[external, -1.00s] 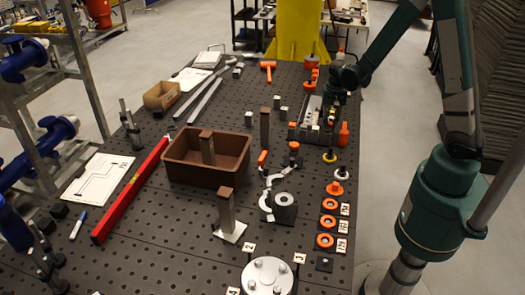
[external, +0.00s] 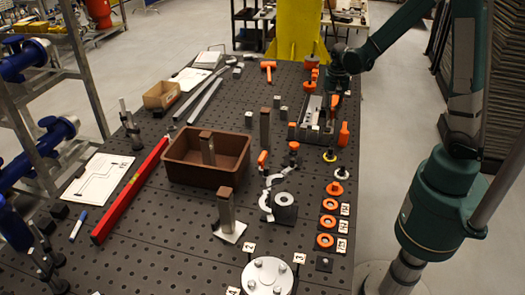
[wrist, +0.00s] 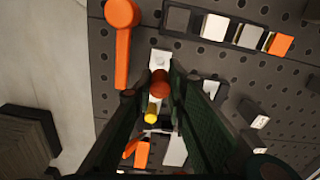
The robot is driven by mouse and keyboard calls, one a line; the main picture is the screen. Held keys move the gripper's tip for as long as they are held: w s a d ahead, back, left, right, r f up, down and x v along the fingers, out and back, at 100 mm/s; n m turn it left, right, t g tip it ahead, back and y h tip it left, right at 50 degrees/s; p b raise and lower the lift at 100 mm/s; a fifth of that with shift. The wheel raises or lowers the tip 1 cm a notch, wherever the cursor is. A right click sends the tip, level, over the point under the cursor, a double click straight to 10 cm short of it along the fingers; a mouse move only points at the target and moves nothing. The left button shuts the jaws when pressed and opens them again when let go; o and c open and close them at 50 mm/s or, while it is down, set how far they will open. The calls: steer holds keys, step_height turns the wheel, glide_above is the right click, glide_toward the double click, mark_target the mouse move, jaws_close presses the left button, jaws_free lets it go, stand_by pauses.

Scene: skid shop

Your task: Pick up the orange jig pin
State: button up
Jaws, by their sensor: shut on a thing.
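My gripper (wrist: 160,92) is shut on a small round reddish-orange piece, which I take to be the orange jig pin (wrist: 160,84). A yellow tip shows just below it in the wrist view, and the dark fingers cover its sides. In the external view my gripper (external: 336,90) is above the grey tray on the right side of the bench. A bit of orange (external: 334,103) shows at the fingers there, but most of the held piece is hidden.
The grey tray (external: 302,136) holds several small parts. An orange long-bodied piece (external: 344,134) stands right of it, near the bench edge. Orange rings (external: 325,240) lie in front. A brown bin (external: 180,177) and a red level (external: 130,190) are to the left.

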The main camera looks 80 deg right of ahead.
steer(key=shift+r, duration=1.3)
